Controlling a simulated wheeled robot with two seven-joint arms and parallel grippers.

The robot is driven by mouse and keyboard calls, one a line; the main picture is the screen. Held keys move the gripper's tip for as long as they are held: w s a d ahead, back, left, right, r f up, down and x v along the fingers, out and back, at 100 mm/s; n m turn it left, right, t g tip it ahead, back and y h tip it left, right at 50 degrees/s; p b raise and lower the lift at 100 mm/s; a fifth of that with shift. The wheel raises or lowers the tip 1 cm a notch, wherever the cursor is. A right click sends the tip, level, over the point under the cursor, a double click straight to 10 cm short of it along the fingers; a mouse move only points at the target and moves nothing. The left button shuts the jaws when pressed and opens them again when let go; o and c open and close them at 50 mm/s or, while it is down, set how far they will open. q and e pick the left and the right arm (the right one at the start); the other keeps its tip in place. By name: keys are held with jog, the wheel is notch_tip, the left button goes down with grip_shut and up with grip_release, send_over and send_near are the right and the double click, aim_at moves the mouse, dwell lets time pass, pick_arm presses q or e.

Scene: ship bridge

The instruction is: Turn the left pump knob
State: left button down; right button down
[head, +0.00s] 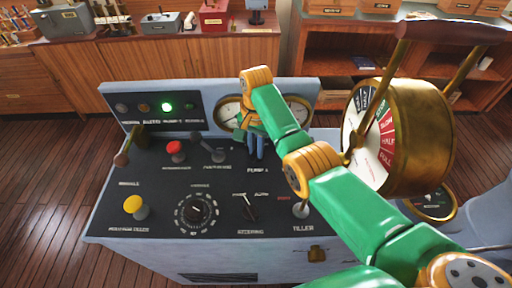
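My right arm comes in from the lower right across the console. Its gripper (256,152) points down at the black panel (165,240), just above a small white label that looks like it reads "PUMP". The fingers look close together. Any knob between or under them is hidden, and I cannot tell whether they touch one. A dark switch (213,154) stands just left of the gripper, its label too small to read. Which control is the left pump knob I cannot make out. My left gripper is not in view.
The panel also carries a red knob (174,148), a yellow knob (133,204), a round dial (197,211), a steering knob (249,208) and a lever (122,158). A green lamp (166,107) glows. Gauges stand behind the gripper; a brass telegraph (420,135) rises right.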

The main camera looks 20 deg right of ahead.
jog(key=shift+r+n+p, duration=0.2)
jog(key=shift+n+p, duration=0.1)
jog(key=shift+p, duration=0.35)
jog(key=n+p, duration=0.3)
jog(key=shift+s+d+r+p, duration=0.1)
jog(key=shift+p, duration=0.2)
jog(key=shift+n+p, duration=0.3)
jog(key=shift+n, duration=0.2)
jog(key=n+p, duration=0.1)
jog(key=n, duration=0.2)
jog(key=shift+d, duration=0.15)
jog(key=shift+d+f+n+p, duration=0.15)
jog(key=shift+n+p, duration=0.1)
jog(key=shift+n, duration=0.8)
jog(key=shift+a+f+n+p, duration=0.1)
jog(key=shift+n+p, duration=0.15)
jog(key=shift+n, duration=0.8)
jog(key=c, duration=0.9)
grip_release()
